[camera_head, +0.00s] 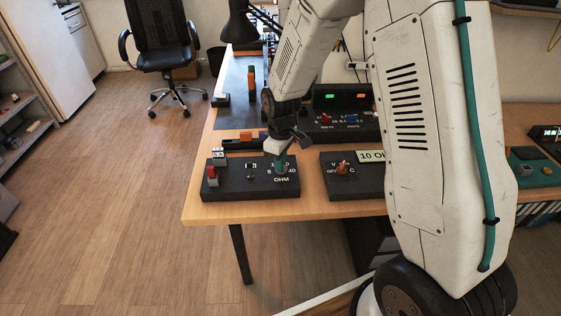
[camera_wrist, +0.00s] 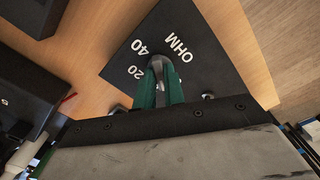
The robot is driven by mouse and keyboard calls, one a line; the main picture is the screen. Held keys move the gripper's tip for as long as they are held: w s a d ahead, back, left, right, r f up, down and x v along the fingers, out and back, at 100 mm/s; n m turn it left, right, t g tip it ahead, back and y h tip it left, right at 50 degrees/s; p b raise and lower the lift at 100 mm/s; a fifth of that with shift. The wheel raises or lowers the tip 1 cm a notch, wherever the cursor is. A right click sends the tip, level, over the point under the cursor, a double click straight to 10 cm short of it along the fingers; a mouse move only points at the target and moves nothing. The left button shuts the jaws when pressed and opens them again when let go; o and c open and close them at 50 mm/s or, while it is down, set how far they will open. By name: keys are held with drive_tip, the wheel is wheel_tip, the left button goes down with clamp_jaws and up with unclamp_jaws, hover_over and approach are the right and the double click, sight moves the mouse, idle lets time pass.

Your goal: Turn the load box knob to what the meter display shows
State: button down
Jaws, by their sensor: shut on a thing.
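The load box (camera_head: 235,190) is a black box at the front left of the table, marked OHM, with a red part and a small switch on top. My gripper (camera_head: 281,166) points down over its right side, shut on the knob. In the wrist view the grey knob (camera_wrist: 156,63) sits between my green fingertips (camera_wrist: 160,80), beside the printed 20, 40 and OHM. Which mark the knob points to cannot be told. The meter (camera_head: 335,188) stands to the right. Its display (camera_head: 371,156) reads "10 OH", with the rest hidden behind my arm.
A black power unit (camera_head: 330,126) with green and orange displays stands behind the meter. A dark mat (camera_head: 238,85), a lamp (camera_head: 240,22) and small parts lie further back.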

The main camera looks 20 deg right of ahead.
drive_tip(key=m, duration=0.5)
drive_tip(key=shift+m, duration=0.3)
idle(0.4)
drive_tip(key=c, duration=1.5)
unclamp_jaws()
wheel_tip(320, 180, up, 8)
drive_tip(key=shift+f, duration=0.1)
